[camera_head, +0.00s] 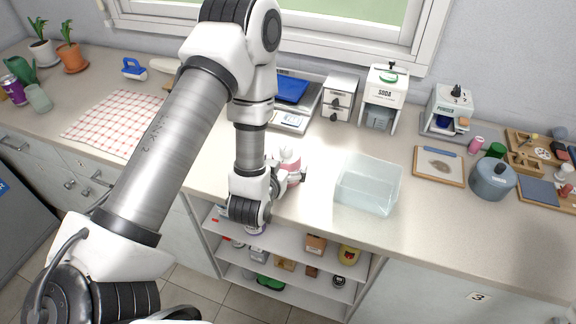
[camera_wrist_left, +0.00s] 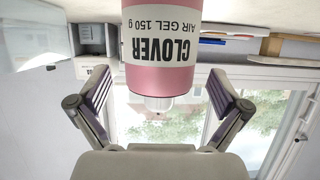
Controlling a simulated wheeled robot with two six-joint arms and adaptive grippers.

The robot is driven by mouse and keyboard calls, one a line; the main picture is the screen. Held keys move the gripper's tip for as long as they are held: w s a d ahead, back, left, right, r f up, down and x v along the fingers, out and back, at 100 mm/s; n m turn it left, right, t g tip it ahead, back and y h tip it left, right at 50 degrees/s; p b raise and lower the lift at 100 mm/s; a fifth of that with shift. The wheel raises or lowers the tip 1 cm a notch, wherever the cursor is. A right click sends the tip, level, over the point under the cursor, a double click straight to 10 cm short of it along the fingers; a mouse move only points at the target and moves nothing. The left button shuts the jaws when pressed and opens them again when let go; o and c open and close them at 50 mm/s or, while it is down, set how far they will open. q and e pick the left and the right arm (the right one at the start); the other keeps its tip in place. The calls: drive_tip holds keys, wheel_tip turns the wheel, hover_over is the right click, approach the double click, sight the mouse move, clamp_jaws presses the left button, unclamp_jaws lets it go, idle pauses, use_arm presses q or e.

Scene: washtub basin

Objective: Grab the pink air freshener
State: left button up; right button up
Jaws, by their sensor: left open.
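The pink air freshener (camera_head: 292,166) stands on the counter, left of the clear basin, partly hidden behind my left arm. In the left wrist view the pink air freshener (camera_wrist_left: 162,48) appears upside down, with a white band lettered "CLOVER AIR GEL 150 g". My left gripper (camera_head: 291,180) is beside it at the counter's front part. In the left wrist view my left gripper (camera_wrist_left: 160,102) is open, with one finger on each side of the air freshener. A gap shows between each finger and it. My right gripper is not in view.
A clear basin (camera_head: 368,187) stands just right of the air freshener. A scale with a blue top (camera_head: 290,92), white drawers (camera_head: 339,98) and a soda box (camera_head: 383,97) stand behind. Open shelves (camera_head: 330,262) lie below the counter edge. A checkered cloth (camera_head: 115,122) lies left.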

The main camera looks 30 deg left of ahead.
use_arm(q)
drive_tip(key=x, duration=0.3)
drive_tip(key=shift+w+d+r, duration=0.1)
drive_tip(key=shift+w+d, duration=0.05)
drive_tip(key=shift+d, duration=0.05)
drive_tip(key=shift+a, duration=0.15)
drive_tip(key=shift+s+a, duration=0.15)
drive_tip(key=shift+s, duration=0.2)
drive_tip(key=shift+c, duration=1.3)
drive_tip(key=c, duration=1.1)
